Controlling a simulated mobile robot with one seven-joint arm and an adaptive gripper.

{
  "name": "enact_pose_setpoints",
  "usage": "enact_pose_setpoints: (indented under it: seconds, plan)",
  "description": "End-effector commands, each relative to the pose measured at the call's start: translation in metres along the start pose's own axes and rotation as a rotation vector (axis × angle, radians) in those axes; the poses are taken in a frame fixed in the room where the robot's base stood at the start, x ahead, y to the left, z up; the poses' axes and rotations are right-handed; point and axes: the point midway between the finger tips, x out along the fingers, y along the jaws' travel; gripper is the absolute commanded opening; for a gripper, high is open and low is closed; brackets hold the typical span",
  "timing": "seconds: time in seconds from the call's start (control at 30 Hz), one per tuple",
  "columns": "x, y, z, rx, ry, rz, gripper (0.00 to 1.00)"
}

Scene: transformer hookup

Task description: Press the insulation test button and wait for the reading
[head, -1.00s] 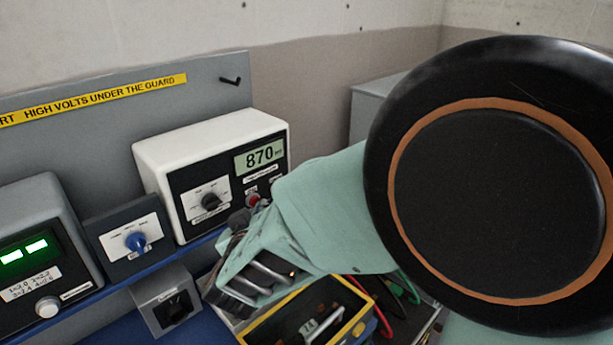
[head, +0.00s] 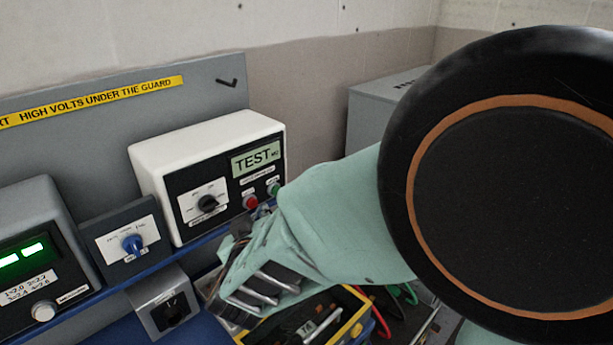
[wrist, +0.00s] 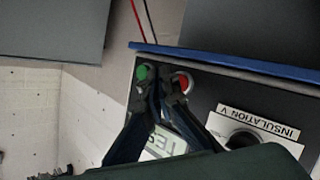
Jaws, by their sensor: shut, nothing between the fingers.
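The white insulation tester (head: 200,142) stands on the bench; its display (head: 256,160) reads TEST. A red button (head: 250,202) and a green button (head: 273,190) sit below the display. Both also show in the wrist view, the green one (wrist: 144,72) left of the red one (wrist: 184,82). My gripper (head: 262,212) is shut and empty, its tips just below the two buttons. In the wrist view, the gripper tips (wrist: 168,88) appear between the buttons; I cannot tell whether they touch the panel. The button labels are too small to read.
A small panel with a blue knob (head: 133,243) and a grey meter with green digits (head: 22,256) stand to the left. A yellow-edged tray (head: 357,325) and red and green leads (head: 405,293) lie below my arm.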

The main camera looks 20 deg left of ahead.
Motion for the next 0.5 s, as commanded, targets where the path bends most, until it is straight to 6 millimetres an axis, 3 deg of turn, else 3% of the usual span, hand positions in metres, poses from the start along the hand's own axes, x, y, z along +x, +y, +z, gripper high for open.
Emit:
enact_pose_setpoints:
  seconds: [0.5]
  plan:
    - [-0.027, 0.02, 0.02, -0.001, -0.001, 0.001, 0.0]
